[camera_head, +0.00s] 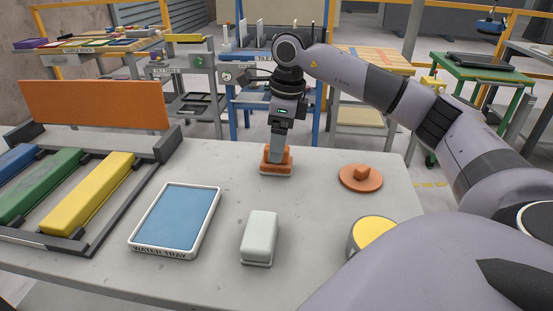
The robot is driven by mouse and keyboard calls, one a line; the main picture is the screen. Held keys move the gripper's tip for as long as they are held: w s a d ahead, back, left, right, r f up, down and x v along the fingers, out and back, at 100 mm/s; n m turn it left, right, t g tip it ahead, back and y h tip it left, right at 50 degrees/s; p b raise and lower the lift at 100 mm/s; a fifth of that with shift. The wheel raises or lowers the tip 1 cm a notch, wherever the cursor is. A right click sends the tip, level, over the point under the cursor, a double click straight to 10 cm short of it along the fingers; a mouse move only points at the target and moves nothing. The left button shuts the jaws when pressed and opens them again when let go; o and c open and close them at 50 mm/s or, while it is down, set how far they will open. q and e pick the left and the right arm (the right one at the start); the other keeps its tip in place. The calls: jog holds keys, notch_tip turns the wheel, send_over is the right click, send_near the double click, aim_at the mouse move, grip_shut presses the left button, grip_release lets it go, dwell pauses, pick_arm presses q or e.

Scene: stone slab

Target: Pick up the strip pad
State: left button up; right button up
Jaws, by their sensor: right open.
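An orange rectangular pad (277,167) with a pale base lies flat near the far edge of the slab; it looks like the strip pad. My right gripper (277,156) points straight down right over it, with its open jaws at the pad's raised top part. The fingertips overlap the pad in this view, so I cannot tell whether they touch it. My left gripper is not in view.
A round orange pad with a knob (361,178) lies to the right. A pale green block (260,233), a blue-filled water tray (211,224) and a yellow-topped can (373,229) stand nearer. A rack (94,238) with coloured bars is left. The slab (320,215) is bare between them.

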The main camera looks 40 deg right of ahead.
jog(key=f, duration=0.4)
jog(key=shift+w+a+f, duration=0.25)
jog(key=shift+w+f, duration=0.05)
jog(key=shift+f, duration=0.1)
jog(key=c, duration=1.2)
jog(key=shift+r, duration=0.1)
pick_arm(q)
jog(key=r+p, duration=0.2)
jog(key=p, duration=0.1)
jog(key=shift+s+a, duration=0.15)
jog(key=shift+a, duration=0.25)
pick_arm(e)
notch_tip(320, 180, up, 20)
